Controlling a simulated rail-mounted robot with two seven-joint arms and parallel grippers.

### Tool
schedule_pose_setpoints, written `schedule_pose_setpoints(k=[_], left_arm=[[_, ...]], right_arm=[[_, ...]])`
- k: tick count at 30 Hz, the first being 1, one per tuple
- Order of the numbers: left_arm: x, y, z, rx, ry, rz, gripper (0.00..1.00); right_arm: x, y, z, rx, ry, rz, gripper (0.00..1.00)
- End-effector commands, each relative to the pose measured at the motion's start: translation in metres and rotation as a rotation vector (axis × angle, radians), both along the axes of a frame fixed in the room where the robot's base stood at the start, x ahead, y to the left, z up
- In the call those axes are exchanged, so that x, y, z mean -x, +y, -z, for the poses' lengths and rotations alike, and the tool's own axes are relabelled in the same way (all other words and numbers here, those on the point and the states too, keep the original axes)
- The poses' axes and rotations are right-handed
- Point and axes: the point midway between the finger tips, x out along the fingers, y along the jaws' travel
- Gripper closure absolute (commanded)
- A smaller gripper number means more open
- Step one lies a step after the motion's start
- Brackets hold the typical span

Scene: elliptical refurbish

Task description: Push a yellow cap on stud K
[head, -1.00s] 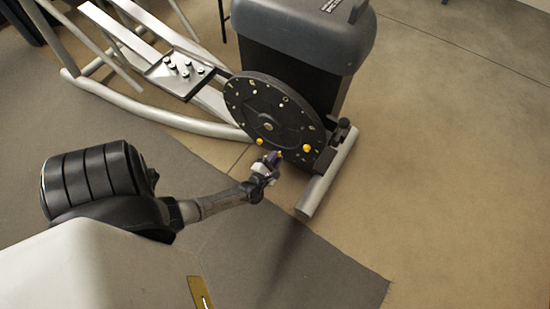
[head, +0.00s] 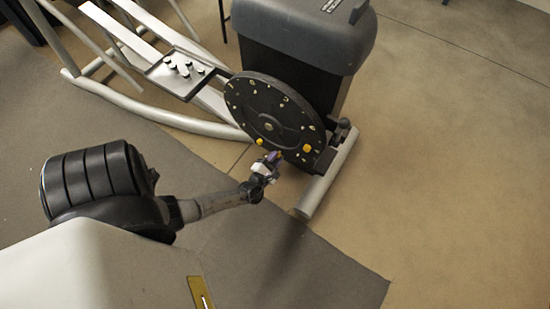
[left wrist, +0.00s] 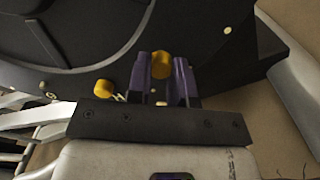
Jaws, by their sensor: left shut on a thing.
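My left gripper (head: 276,156) is at the lower edge of the black disc (head: 248,108). In the left wrist view its purple fingers (left wrist: 161,70) are shut on a yellow cap (left wrist: 161,62), held at their tips in front of the disc face. I cannot tell whether the held cap touches a stud. A yellow cap (head: 306,148) sits on the disc's lower right rim, and another yellow cap (head: 260,142) sits on its lower rim; one cap (left wrist: 103,88) shows left of the fingers. Small pale studs dot the rim. Stud K's letter is not readable. My right gripper is not in view.
The disc is mounted on the grey machine housing (head: 305,40). A silver foot bar (head: 328,172) lies right of the disc. A metal frame with a small tray (head: 180,72) of dark pieces stands at the upper left. The brown floor at right is clear.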

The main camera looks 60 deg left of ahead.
Motion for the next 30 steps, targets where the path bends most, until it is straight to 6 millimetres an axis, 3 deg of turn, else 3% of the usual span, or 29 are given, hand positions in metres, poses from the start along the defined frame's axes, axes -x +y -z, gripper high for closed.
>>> schedule_pose_setpoints(k=[30], left_arm=[[-0.0097, 0.0056, 0.0002, 0.000, 0.001, 0.001, 1.00]], right_arm=[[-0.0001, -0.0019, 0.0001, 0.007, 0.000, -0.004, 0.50]])
